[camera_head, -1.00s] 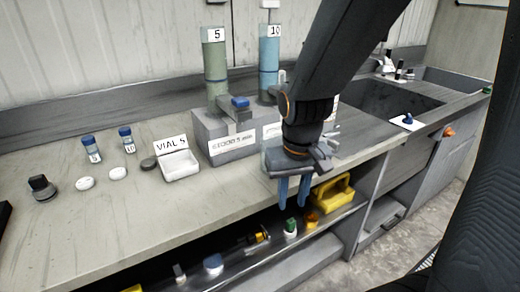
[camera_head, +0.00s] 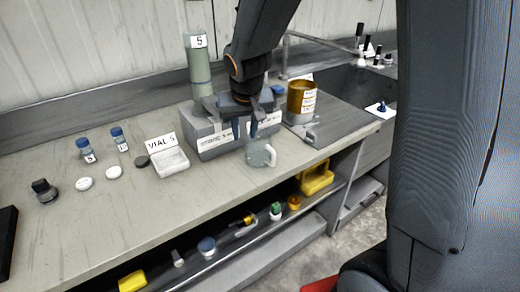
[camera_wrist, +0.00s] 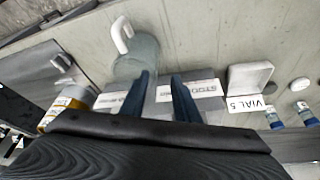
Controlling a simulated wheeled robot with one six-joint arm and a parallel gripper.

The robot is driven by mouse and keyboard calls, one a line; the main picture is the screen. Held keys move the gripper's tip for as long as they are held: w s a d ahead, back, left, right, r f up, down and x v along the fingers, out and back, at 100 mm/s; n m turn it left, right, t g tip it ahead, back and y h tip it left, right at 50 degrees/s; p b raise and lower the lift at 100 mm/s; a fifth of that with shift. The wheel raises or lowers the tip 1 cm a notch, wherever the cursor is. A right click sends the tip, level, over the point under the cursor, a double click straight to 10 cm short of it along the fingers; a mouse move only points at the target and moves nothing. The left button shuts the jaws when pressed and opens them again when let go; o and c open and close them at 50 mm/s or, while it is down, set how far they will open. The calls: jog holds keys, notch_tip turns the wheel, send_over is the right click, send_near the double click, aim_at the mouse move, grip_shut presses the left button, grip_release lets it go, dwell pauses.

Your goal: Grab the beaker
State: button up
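The beaker (camera_head: 261,154) is a pale, translucent grey-green cup with a white handle. My gripper (camera_head: 244,131) is above and slightly left of the beaker, fingers pointing down. In the wrist view its two blue fingers (camera_wrist: 162,88) are apart with nothing held between them. The left finger overlaps the beaker's edge in view; I cannot tell whether they touch.
The grey block (camera_head: 218,142) stands close behind the beaker. An amber container (camera_head: 301,97) is to the right. A white tray (camera_head: 172,163) marked VIAL 5, capped vials (camera_head: 86,150) and white lids (camera_head: 114,172) are left. The bench's front edge is close; a lower shelf holds a yellow item (camera_head: 316,178).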

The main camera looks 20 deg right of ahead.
aim_at(244, 140)
jog(key=shift+p+x, duration=0.4)
jog(key=shift+x, duration=1.5)
jog(key=shift+d, duration=0.15)
jog(key=shift+r, duration=0.1)
grip_shut()
